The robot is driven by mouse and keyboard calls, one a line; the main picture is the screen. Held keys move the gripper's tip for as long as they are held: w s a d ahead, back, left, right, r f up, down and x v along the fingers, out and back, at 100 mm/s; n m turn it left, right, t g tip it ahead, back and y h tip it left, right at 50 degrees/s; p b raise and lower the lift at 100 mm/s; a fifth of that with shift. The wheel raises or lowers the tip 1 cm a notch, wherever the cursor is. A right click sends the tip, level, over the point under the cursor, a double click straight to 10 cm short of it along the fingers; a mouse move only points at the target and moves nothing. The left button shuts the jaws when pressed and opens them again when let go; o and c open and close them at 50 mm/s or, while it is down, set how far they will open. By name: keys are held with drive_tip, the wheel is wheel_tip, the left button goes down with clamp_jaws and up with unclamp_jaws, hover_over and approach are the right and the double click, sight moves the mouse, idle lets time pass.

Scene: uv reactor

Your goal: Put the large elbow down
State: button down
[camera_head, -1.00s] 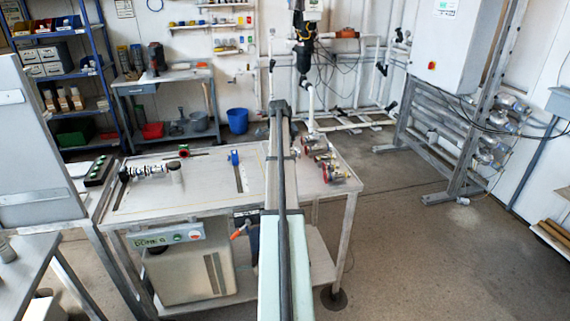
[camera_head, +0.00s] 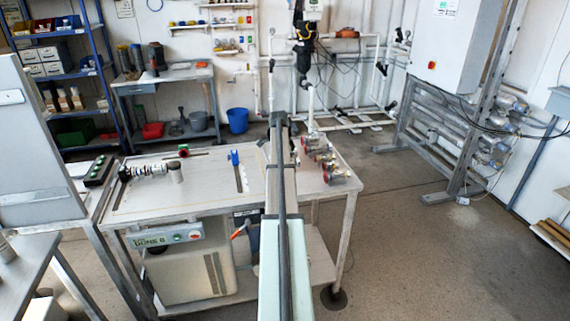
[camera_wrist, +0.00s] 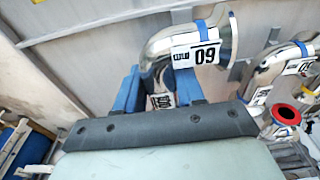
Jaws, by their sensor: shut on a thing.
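A shiny steel elbow (camera_wrist: 222,38) with a blue band and a white number label is in the wrist view. Its lower end passes between the blue fingers of my gripper (camera_wrist: 158,92), which is shut on it. The elbow's wide flanged end points to the right. The surface behind it is grey, and I cannot tell if the elbow touches it. In the head view my arm hides the gripper and the held elbow.
Another steel elbow (camera_wrist: 262,72) and a red-rimmed part (camera_wrist: 286,115) are to the right in the wrist view. In the head view, several fittings (camera_head: 330,170) sit on the workbench (camera_head: 215,200) right of my arm. A blue-topped item (camera_head: 234,158) stands left of it.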

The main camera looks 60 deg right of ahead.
drive_tip(key=shift+f, duration=0.2)
drive_tip(key=c, duration=0.7)
unclamp_jaws()
drive_tip(key=r, duration=0.8)
drive_tip(key=w+a+r, duration=0.1)
drive_tip(key=r, duration=0.4)
drive_tip(key=shift+r, duration=0.1)
